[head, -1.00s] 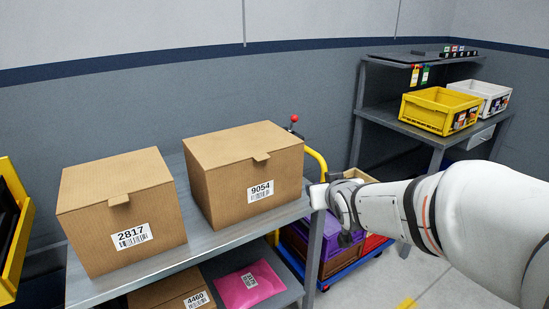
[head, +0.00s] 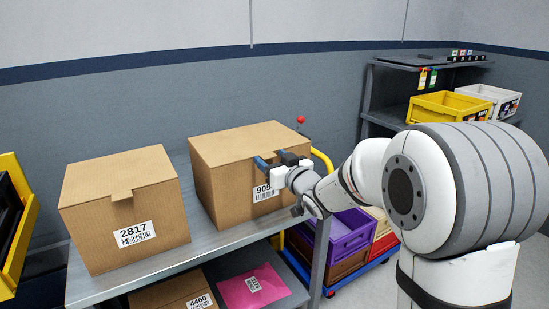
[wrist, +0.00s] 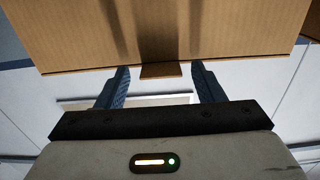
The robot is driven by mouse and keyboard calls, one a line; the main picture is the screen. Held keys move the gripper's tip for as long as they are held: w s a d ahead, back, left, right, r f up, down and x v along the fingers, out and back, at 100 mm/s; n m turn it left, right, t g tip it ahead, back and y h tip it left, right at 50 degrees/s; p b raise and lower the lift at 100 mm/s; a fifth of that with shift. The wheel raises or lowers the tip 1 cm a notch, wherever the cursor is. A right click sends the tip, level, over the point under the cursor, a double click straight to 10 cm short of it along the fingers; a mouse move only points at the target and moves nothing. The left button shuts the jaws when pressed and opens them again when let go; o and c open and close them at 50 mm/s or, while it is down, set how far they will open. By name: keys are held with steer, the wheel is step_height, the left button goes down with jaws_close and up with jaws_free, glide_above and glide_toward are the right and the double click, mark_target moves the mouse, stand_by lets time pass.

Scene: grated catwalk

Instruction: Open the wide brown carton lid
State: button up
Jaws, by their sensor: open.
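A brown carton (head: 225,165) with label 9054 stands closed at the right of the shelf top. My gripper (head: 272,160) is at the upper front of this carton, its blue fingers apart and pointing at it. The gripper and wrist hide the lid's front tab and part of the label in the head view. In the wrist view, the carton (wrist: 230,30) fills the top, and its small tab (wrist: 161,71) lies between the two open fingertips. I cannot tell whether a finger touches the carton. A second closed brown carton (head: 90,230), label 2817, stands to the left.
The grey metal shelf (head: 215,242) carries both cartons. Below are a 4460 carton (head: 170,294) and a pink parcel (head: 262,292). A purple crate (head: 350,235) sits on a blue cart at right. A yellow bin (head: 445,104) stands on the back rack.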

steer(key=shift+w+a, duration=0.25)
steer(key=shift+w, duration=0.15)
steer(key=shift+c, duration=0.3)
